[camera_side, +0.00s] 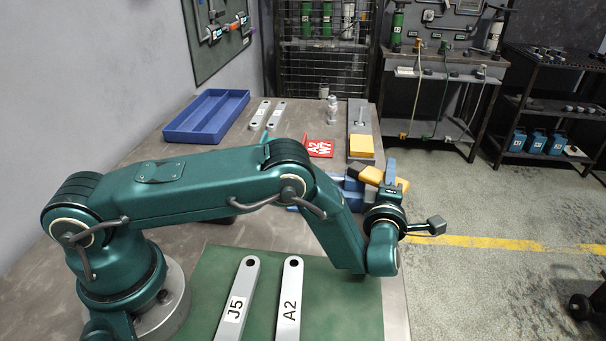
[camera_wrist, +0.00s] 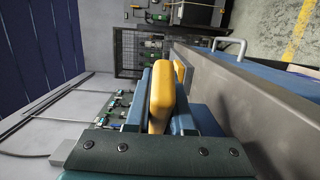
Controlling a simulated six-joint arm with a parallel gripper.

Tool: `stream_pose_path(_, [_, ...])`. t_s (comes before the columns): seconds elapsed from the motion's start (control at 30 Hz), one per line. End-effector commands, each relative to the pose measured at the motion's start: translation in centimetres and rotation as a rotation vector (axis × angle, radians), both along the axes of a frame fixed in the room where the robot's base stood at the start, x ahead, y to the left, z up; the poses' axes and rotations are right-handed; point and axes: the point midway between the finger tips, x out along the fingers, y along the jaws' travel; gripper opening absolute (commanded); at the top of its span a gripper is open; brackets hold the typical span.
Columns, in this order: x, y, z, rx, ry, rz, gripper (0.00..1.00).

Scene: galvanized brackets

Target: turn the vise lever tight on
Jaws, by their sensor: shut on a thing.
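The vise lever has a yellow grip (camera_side: 371,175), seen at the right edge of the bench in the side view. My gripper (camera_side: 389,176) is at this grip, its blue fingers closed on it. In the wrist view the yellow grip (camera_wrist: 161,97) stands between the two blue fingers of my gripper (camera_wrist: 160,112), one on each side. The blue vise body (camera_side: 350,186) shows only in part, behind my arm. The vise jaws and anything between them are hidden, so I cannot tell how tight they are.
On the green mat (camera_side: 220,268) lie brackets J5 (camera_side: 237,300) and A2 (camera_side: 289,300). A blue tray (camera_side: 207,118), a red A2 W7 sign (camera_side: 319,148), a yellow block (camera_side: 361,146) and a small bottle (camera_side: 332,110) stand farther back. The floor beyond the bench's right edge is clear nearby.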

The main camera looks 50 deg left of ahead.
Motion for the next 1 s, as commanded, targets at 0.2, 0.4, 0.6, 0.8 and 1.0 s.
stream_pose_path(0.2, [-0.3,-0.1,0.0,0.003,0.002,-0.035,0.00])
stream_pose_path(0.4, [-0.8,-0.4,0.0,0.003,0.004,-0.127,0.00])
stream_pose_path(0.6, [-1.6,-0.7,0.0,0.001,0.005,-0.272,0.00])
stream_pose_path(0.8, [-2.7,-1.0,0.0,-0.001,0.003,-0.451,0.00])
stream_pose_path(1.0, [-3.8,-1.1,0.0,-0.003,0.001,-0.627,0.00])
